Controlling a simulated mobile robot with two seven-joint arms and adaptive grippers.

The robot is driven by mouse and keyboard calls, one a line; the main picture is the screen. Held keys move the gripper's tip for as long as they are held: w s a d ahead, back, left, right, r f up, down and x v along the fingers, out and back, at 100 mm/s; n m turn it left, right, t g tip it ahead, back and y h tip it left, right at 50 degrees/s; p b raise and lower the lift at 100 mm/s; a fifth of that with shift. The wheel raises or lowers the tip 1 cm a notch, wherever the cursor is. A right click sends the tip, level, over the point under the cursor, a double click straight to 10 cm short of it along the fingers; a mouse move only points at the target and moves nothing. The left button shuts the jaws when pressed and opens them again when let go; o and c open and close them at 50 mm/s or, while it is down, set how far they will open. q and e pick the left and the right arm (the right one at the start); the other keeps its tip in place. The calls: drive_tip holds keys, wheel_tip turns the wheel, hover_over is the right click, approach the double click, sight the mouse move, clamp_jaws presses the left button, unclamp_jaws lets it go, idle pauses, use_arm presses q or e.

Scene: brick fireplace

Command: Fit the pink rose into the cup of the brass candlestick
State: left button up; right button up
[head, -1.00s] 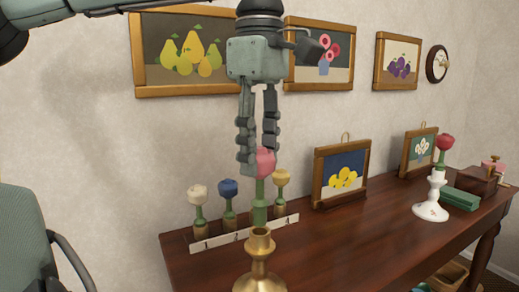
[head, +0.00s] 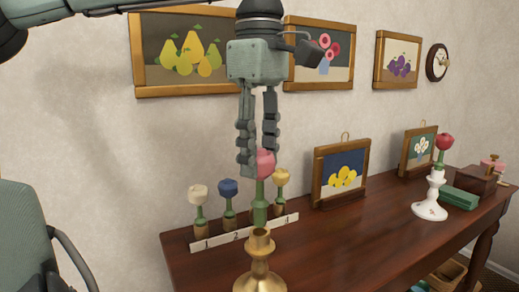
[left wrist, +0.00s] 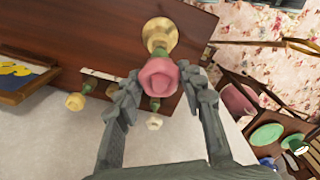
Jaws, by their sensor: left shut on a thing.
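My left gripper (head: 257,150) points down and is shut on the pink rose (head: 265,165), holding it by the bloom. The rose hangs upright with its green stem below. The brass candlestick (head: 261,275) stands on the wooden table, its cup just below the stem's lower end in the head view. I cannot tell whether the stem touches the cup or is exactly over it. In the left wrist view the pink bloom (left wrist: 158,78) is between the fingers and the brass candlestick (left wrist: 168,37) shows beyond it. My right gripper is not in view.
A numbered rack (head: 245,233) holds a white, a blue and a yellow flower (head: 280,177) close behind the candlestick. A white candlestick (head: 430,205) with a red rose stands at right. A framed lemon picture (head: 341,172) stands on the table.

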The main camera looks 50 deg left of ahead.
sight(259, 174)
use_arm(q)
drive_tip(key=shift+f+b, duration=1)
drive_tip(key=shift+f, duration=0.8)
drive_tip(key=o, duration=1)
drive_tip(key=shift+o, duration=0.2)
wheel_tip(259, 174, up, 12)
drive_tip(key=shift+r, duration=0.1)
